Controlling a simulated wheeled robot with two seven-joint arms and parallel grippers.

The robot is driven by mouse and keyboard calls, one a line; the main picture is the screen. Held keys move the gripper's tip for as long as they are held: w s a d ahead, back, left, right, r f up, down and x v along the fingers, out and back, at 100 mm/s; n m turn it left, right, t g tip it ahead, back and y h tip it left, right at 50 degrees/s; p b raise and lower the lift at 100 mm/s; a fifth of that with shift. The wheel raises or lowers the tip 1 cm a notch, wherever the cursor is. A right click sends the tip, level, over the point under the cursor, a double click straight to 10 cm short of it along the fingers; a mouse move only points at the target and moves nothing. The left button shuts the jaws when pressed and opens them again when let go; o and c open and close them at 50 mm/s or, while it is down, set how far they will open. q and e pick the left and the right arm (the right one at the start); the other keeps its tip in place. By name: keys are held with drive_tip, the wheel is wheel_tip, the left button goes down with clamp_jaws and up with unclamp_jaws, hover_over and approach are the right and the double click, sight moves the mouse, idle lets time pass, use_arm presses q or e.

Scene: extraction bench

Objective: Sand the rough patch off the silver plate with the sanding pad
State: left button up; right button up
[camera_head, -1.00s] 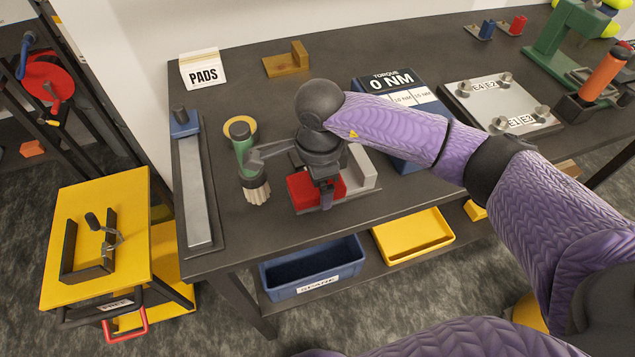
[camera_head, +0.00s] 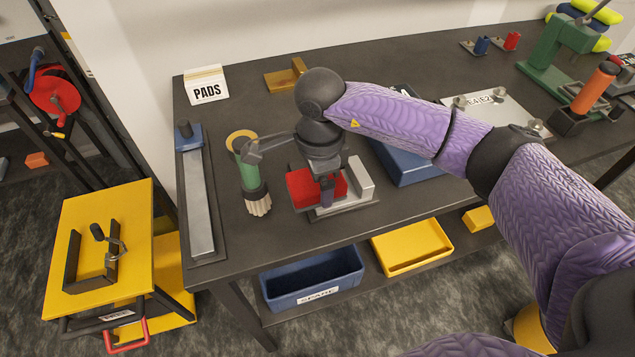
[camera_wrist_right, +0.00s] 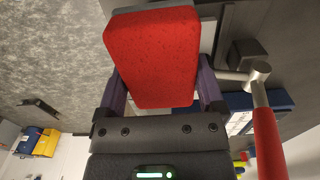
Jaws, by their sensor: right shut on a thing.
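My right gripper (camera_head: 327,190) is shut on a red block (camera_head: 302,188), which looks like the sanding pad. The block also shows between both fingers in the right wrist view (camera_wrist_right: 152,58), with a grey strip along its far edge. It is over or beside a light grey stepped holder (camera_head: 357,182); contact is unclear. A long silver plate (camera_head: 202,205) lies in a dark tray at the bench's left end, left of the gripper, with a blue block and dark knob (camera_head: 187,135) at its far end. I cannot make out a rough patch. My left gripper is out of view.
A green-handled brush (camera_head: 250,178) lies between the silver plate and my right gripper. A PADS box (camera_head: 207,85) and wooden block (camera_head: 284,80) stand behind. A blue torque box (camera_head: 405,165) is right of the holder. A yellow cart (camera_head: 135,215) stands left.

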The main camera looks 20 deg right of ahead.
wheel_tip(320, 180, up, 3)
drive_tip(key=shift+r+p, duration=0.2)
drive_tip(key=shift+p, duration=0.75)
drive_tip(key=shift+r, duration=0.25)
